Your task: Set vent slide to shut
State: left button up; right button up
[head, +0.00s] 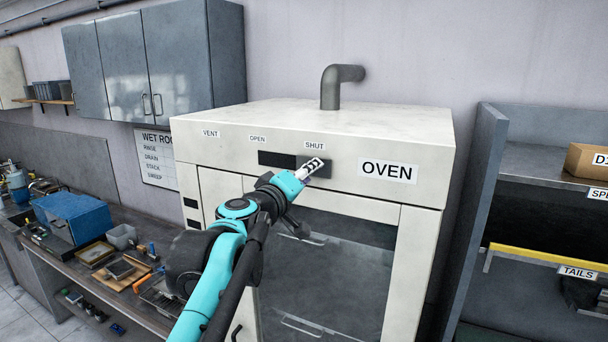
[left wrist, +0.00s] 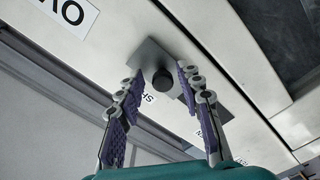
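The vent slide is a dark grey plate (head: 324,171) on the upper front of the white oven, below the SHUT label (head: 314,145). A black slot (head: 275,159) shows to its left, below the OPEN label (head: 257,138). In the left wrist view the slide plate (left wrist: 150,53) carries a round black knob (left wrist: 162,82). My left gripper (head: 314,165) is in front of the plate and hides its knob in the head view. In the left wrist view the left gripper (left wrist: 160,84) is open, with the knob between its fingertips and gaps on both sides. My right gripper is not in view.
The oven (head: 420,138) has a glass door below the slide and a pipe (head: 332,88) on top. A cluttered bench (head: 150,318) stands at left under grey cabinets (head: 170,62). Shelves (head: 540,158) with a cardboard box (head: 588,160) stand at right.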

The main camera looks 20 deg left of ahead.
pick_arm(q)
jog(key=shift+d, duration=0.15)
jog(key=s, duration=1.2)
jog(key=shift+a, duration=0.45)
